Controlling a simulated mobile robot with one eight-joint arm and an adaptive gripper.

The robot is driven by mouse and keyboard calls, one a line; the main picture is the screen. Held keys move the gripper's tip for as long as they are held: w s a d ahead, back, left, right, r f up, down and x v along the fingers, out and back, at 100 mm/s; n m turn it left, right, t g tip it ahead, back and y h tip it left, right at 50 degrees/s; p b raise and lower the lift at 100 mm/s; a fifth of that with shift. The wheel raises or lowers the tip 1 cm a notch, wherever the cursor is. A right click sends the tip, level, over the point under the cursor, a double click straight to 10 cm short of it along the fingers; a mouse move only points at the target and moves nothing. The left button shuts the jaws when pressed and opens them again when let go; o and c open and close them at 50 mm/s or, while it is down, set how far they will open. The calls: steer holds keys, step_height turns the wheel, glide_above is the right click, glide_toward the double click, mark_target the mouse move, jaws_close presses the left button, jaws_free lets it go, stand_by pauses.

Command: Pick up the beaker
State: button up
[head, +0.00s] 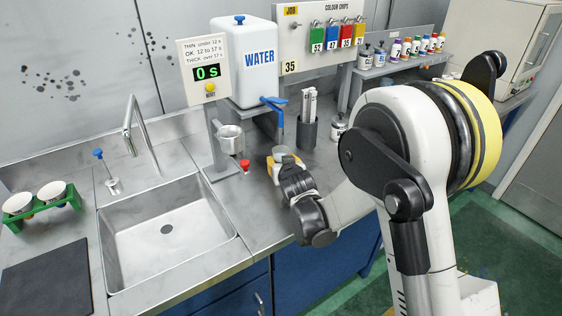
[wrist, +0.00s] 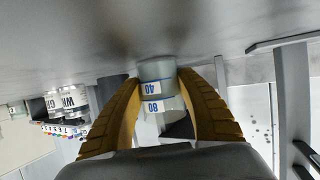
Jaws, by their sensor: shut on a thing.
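The beaker (wrist: 158,92) is a pale, see-through vessel with blue-and-white bands marked 40 and 80. In the wrist view, which is upside down, it sits between the two yellow fingers of my gripper (wrist: 160,100), and they press on its sides. In the head view the beaker (head: 282,152) shows as a pale grey rim above my gripper (head: 283,161), over the bench right of the timer stand. My gripper hides its lower part. I cannot tell whether its base touches the bench.
A metal cup on the timer stand (head: 207,112) and a small red object (head: 245,165) are to the left. Behind are the water tank (head: 243,75) and a dark holder with grey sticks (head: 308,130). A lidded tin (head: 338,127) stands close right. The sink (head: 165,250) is left.

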mark_target(283, 148)
steer(key=shift+r, duration=0.1)
steer(key=shift+r+p, duration=0.3)
steer(key=shift+r, duration=0.05)
steer(key=r, duration=0.1)
steer(key=r+p, duration=0.2)
steer(key=r, duration=0.1)
steer(key=shift+s+d, duration=0.1)
steer(key=shift+d, duration=0.2)
steer(key=s+d+r+p, duration=0.4)
steer(key=s+d+r, duration=0.1)
steer(key=d, duration=0.4)
steer(key=shift+s+d+r, duration=0.2)
steer(key=shift+d+r, duration=0.15)
steer(key=shift+r, duration=0.15)
